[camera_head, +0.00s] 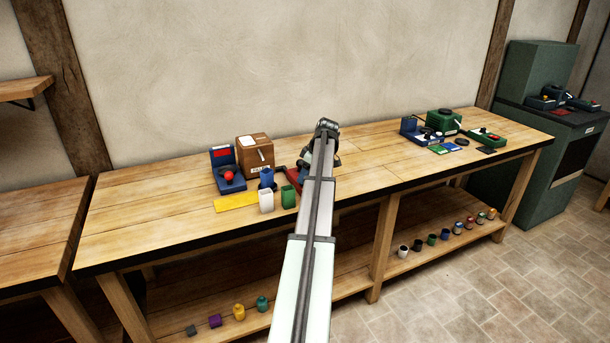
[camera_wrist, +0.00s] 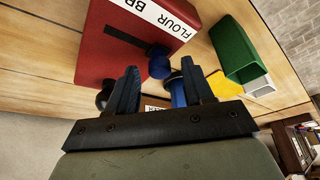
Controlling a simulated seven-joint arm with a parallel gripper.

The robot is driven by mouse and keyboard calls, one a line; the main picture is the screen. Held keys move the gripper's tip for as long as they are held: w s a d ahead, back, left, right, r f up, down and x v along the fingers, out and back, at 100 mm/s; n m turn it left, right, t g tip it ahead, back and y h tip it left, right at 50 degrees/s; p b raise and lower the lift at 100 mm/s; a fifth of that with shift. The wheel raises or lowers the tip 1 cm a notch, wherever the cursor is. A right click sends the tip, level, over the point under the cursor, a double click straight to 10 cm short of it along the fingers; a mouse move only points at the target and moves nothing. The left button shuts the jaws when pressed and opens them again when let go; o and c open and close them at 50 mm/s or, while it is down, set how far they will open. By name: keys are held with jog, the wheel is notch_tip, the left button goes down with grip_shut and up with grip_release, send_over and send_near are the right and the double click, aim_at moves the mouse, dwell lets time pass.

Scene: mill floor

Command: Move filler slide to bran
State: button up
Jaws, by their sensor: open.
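A red box (camera_wrist: 125,50) with a white label reading "FLOUR BR", cut off by the picture edge, fills the upper left of the wrist view. A dark slot (camera_wrist: 165,50) runs along it, with a round blue knob (camera_wrist: 159,66) near one end. My gripper (camera_wrist: 160,78) is open, its two fingers on either side of the knob's line, with nothing visibly held. A second small label between the fingers is mostly hidden. In the head view the red box (camera_head: 292,176) is partly hidden behind my arm, and my gripper (camera_head: 308,162) is above it.
A green cup (camera_wrist: 236,48) stands near the right finger; in the head view, white (camera_head: 266,202) and green (camera_head: 289,197) cups stand in front. A wooden box (camera_head: 255,146) and a blue device (camera_head: 225,165) are at left. Bench left end is clear.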

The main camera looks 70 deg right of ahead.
jog(key=shift+f, duration=0.15)
grip_shut()
dwell(0.4)
